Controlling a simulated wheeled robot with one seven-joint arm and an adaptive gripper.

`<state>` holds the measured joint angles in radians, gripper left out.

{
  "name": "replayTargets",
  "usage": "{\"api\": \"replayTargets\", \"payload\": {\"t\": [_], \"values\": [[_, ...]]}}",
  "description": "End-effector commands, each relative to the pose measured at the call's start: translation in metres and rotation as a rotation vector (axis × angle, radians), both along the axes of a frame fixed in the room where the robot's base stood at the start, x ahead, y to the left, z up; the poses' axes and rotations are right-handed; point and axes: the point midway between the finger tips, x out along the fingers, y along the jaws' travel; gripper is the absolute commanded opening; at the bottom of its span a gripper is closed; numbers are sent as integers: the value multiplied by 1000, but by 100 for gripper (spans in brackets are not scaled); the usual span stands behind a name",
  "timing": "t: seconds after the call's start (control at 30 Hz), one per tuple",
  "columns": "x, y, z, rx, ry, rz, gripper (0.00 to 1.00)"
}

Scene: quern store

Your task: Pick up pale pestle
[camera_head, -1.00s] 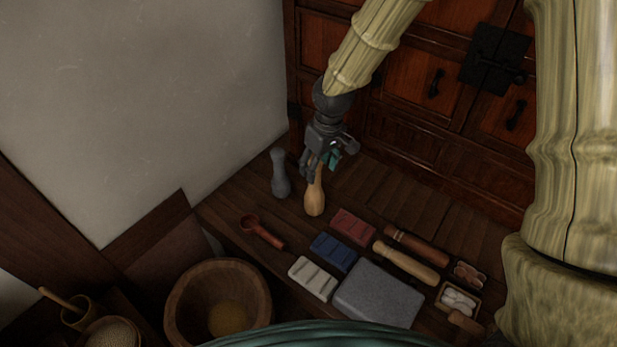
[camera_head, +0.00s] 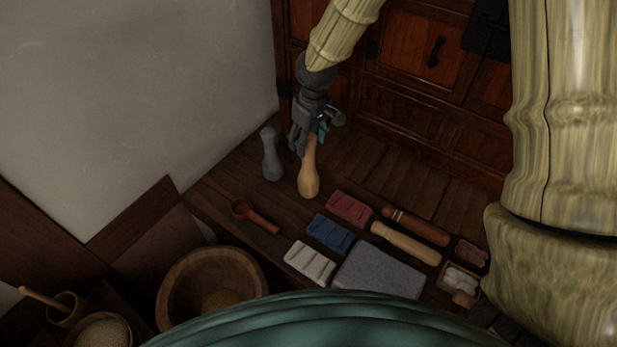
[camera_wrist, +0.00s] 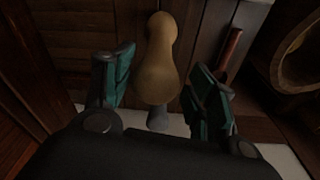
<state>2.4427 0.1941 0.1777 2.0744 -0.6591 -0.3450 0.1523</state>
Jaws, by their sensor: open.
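The pale pestle (camera_head: 308,178) is light tan wood, with a wide rounded lower end and a narrower neck. It stands upright on the dark wooden surface. My gripper (camera_head: 305,146) is at its upper end, pointing down. In the wrist view the pale pestle (camera_wrist: 158,68) shows between the two teal-padded fingers of my gripper (camera_wrist: 161,72), with a gap on each side. The gripper is open and holds nothing. A grey pestle (camera_head: 271,156) stands just left of the pale one; its end shows beyond it in the wrist view (camera_wrist: 158,118).
A red spoon (camera_head: 257,217), red block (camera_head: 349,208), blue block (camera_head: 330,233), white block (camera_head: 309,261), grey slab (camera_head: 380,273) and two rollers, pale (camera_head: 405,243) and brown (camera_head: 417,227), lie nearer. A wooden bowl (camera_head: 215,282) is front left. A cabinet (camera_head: 420,90) stands behind.

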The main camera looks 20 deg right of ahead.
Motion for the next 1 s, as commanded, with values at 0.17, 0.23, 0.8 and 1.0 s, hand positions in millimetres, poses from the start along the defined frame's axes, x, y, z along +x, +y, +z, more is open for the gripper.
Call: {"api": "replayTargets", "payload": {"t": [0.17, 0.23, 0.8, 1.0], "values": [[1, 0, -10, 1, 0, 0, 57], [2, 0, -16, 1, 0, 0, 57], [8, -2, -55, 0, -2, 1, 57], [8, -2, -55, 0, -2, 1, 23]]}}
